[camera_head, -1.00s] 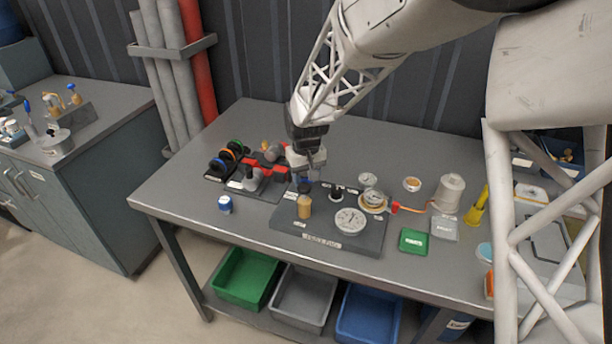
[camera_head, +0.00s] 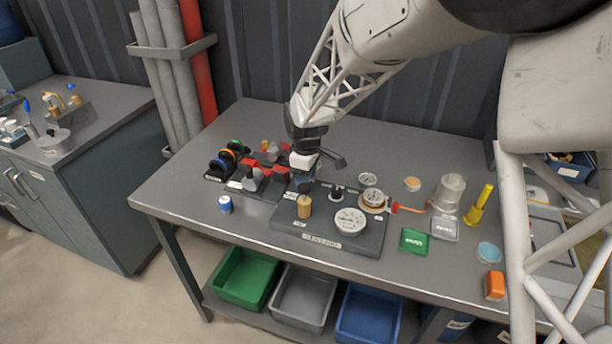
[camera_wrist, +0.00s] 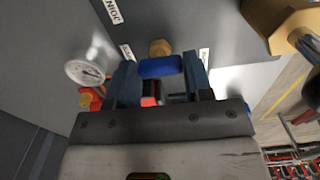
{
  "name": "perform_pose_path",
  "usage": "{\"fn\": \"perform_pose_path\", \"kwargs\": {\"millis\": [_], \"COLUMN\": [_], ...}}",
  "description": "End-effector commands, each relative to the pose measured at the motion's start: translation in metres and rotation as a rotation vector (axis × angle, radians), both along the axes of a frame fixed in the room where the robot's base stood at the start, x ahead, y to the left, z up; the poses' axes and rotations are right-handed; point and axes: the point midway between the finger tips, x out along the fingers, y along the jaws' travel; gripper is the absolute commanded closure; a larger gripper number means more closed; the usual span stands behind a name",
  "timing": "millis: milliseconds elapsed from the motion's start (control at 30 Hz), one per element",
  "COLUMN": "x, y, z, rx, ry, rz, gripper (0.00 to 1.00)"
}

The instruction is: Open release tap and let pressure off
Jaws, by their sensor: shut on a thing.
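The tap's blue handle (camera_wrist: 160,67) is between my gripper's two fingers (camera_wrist: 160,80) in the wrist view, with a brass body (camera_wrist: 160,47) just behind it. My gripper is shut on this handle. In the head view my gripper (camera_head: 302,183) is down at the back left of the dark pump board (camera_head: 285,222), and it hides most of the tap. A large white dial gauge (camera_head: 350,221) lies face up at the board's front right. A gauge also shows at left in the wrist view (camera_wrist: 88,69); its needle is too small to read.
A brass cylinder (camera_head: 304,206) stands close in front of my gripper. A rack with red and grey fittings (camera_head: 256,178) is just left. The table's back right is fairly clear.

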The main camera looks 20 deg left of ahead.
Motion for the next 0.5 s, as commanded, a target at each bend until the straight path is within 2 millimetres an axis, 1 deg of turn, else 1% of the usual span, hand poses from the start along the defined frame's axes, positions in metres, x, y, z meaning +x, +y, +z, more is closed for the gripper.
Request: {"fn": "perform_pose_path", "kwargs": {"millis": [167,500], "x": [0.0001,0.0002], "y": [0.0000,0.0001], "z": [0.0007,0.0008], "rx": [0.000,0.000], "ry": [0.000,-0.001], "rz": [0.041,0.049], "gripper": [0.77,0.77]}}
